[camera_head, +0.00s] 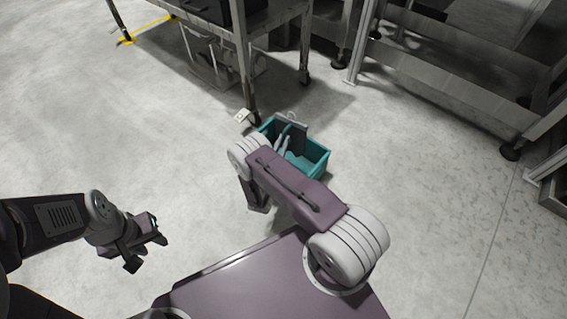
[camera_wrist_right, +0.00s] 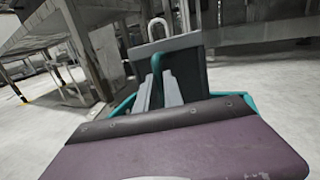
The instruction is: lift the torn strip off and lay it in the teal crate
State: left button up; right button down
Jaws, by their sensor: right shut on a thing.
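The teal crate (camera_head: 317,166) stands on the floor beyond my right arm. It holds a dark panel (camera_head: 298,130) with a loop handle and light grey slender pieces (camera_head: 283,144). In the right wrist view the panel (camera_wrist_right: 185,62) and grey pieces (camera_wrist_right: 172,90) are close ahead, with crate rims (camera_wrist_right: 125,106) at the sides. My right gripper's purple housing (camera_wrist_right: 170,150) fills the foreground and hides its fingertips and what they hold. Its fingers are hidden in the head view too. I cannot make out the torn strip. My left gripper (camera_head: 150,254) is open and empty.
A grey metal table (camera_head: 243,60) on casters stands behind the crate to the left. A long metal rack (camera_head: 440,70) crosses the back right. A small white piece (camera_head: 242,116) is beside the table leg. Floor is open at left and right.

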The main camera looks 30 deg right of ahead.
jog(key=c, duration=1.4)
grip_release()
jog(key=p+v, duration=0.5)
jog(key=v, duration=0.4)
jog(key=shift+s, duration=0.1)
